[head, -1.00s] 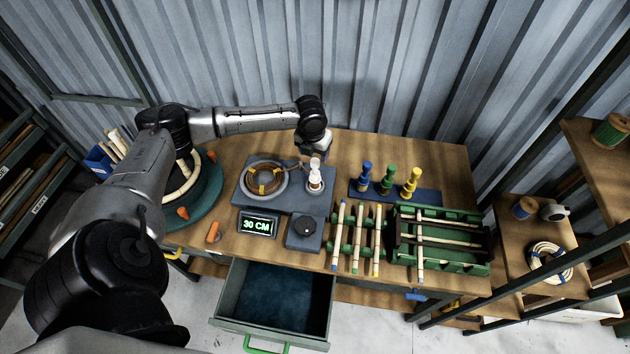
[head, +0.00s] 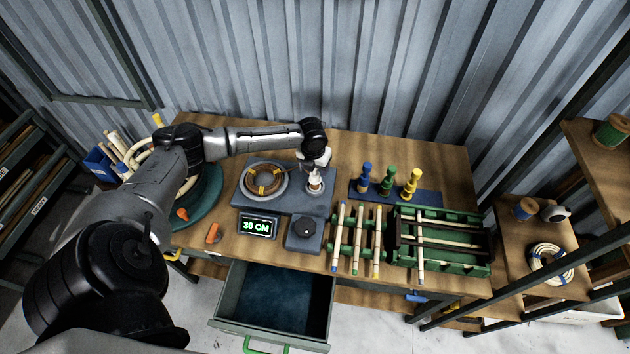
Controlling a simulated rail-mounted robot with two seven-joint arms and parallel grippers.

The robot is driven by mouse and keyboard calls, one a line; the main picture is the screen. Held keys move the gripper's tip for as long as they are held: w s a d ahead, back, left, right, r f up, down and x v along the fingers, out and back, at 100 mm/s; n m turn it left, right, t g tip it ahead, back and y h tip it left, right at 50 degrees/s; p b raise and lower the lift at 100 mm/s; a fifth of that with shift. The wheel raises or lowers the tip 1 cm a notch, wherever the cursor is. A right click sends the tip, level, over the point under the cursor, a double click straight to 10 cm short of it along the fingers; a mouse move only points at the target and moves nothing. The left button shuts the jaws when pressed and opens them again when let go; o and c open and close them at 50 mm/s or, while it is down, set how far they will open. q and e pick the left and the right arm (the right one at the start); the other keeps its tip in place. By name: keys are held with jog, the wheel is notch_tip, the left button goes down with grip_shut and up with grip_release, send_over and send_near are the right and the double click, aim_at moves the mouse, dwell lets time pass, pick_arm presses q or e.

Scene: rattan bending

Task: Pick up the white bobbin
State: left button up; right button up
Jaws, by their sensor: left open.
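The white bobbin (head: 315,182) stands upright on the right part of the grey device on the workbench, with a brown band around its middle. My left gripper (head: 314,171) is at the bobbin's top, coming from behind it. Its jaws are open and small in the view, and they partly hide the bobbin's upper end. I cannot tell whether the fingers touch it. My right gripper is not in view.
A coil (head: 264,180) lies on the device left of the bobbin. Blue, green and yellow bobbins (head: 388,181) stand on a blue base to the right. Capped rods (head: 359,238) and a green rack (head: 440,262) are in front. The drawer (head: 272,301) is open.

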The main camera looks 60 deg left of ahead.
pick_arm(q)
jog(key=shift+c, duration=0.4)
grip_shut()
jog(key=shift+r, duration=0.1)
